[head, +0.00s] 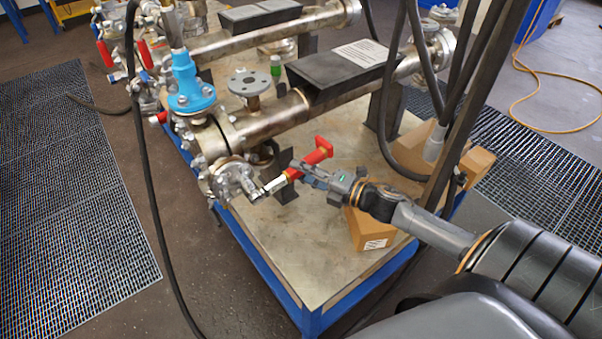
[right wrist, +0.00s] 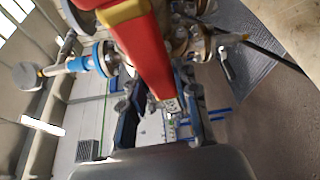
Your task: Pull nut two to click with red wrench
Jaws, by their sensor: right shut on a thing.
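The red wrench (head: 318,152) has a red handle and a silver head that reaches the flange (head: 231,180) at the near end of the front vessel. My right gripper (head: 299,169) comes in from the right and is shut on the red wrench's handle. In the right wrist view the wrench (right wrist: 145,50) runs large through the upper middle, between the fingers of my right gripper (right wrist: 160,105). The wrench head seems to be on or against a nut at the flange's right side. Which nut is number two cannot be told. My left gripper is not in view.
The steel vessel (head: 270,122) lies on the metal-topped table (head: 290,240) with blue edges. A blue fitting (head: 190,85) stands above the flange. Cardboard boxes (head: 367,232) sit under my right arm. Black cables hang near my arm and at left.

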